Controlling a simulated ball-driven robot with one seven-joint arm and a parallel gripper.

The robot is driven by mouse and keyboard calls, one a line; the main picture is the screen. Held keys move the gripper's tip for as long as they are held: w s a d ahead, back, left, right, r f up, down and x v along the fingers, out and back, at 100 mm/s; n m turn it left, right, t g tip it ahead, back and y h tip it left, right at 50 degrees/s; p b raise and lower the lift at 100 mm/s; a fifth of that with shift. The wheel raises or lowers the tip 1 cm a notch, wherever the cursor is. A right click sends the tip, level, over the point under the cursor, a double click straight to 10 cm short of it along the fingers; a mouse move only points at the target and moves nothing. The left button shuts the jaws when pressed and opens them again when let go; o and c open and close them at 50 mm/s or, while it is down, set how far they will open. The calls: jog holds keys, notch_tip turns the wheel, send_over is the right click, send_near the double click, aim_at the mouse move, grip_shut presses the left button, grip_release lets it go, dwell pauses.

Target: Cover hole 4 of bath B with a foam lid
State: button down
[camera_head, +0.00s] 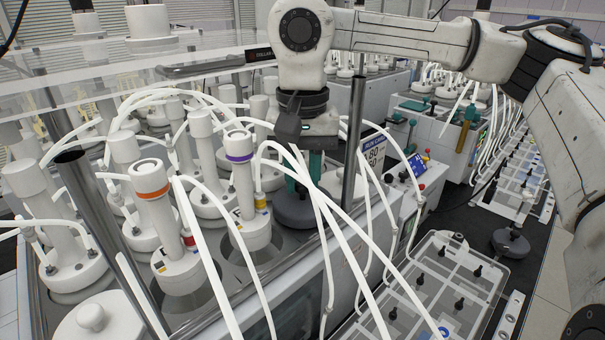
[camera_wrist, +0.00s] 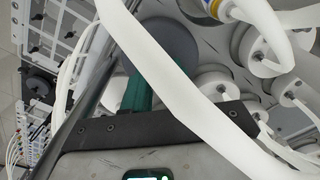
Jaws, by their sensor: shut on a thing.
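My gripper (camera_head: 303,178), with teal fingers, points down at the right edge of the near bath (camera_head: 300,262). It is shut on a dark grey round foam lid (camera_head: 296,210), just behind the purple-ringed reactor. In the wrist view the lid (camera_wrist: 168,42) is a grey disc beyond the teal fingers (camera_wrist: 137,92); a white tube crosses in front and hides part of it. The lid is low by the bath's top; I cannot tell whether it touches. Any hole under it is hidden, and no hole number or bath letter is readable.
A purple-ringed reactor (camera_head: 239,180) and an orange-ringed one (camera_head: 154,200) stand close by. White tubes (camera_head: 340,250) cross before the gripper. A metal post (camera_head: 354,140) rises right of the lid. Another dark disc (camera_head: 511,243) lies at right, near a clear rack (camera_head: 440,285).

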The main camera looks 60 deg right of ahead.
jog(key=c, duration=0.8)
grip_release()
jog(key=shift+c, duration=0.2)
notch_tip(320, 180, up, 11)
jog(key=shift+f, duration=0.1)
dwell(0.3)
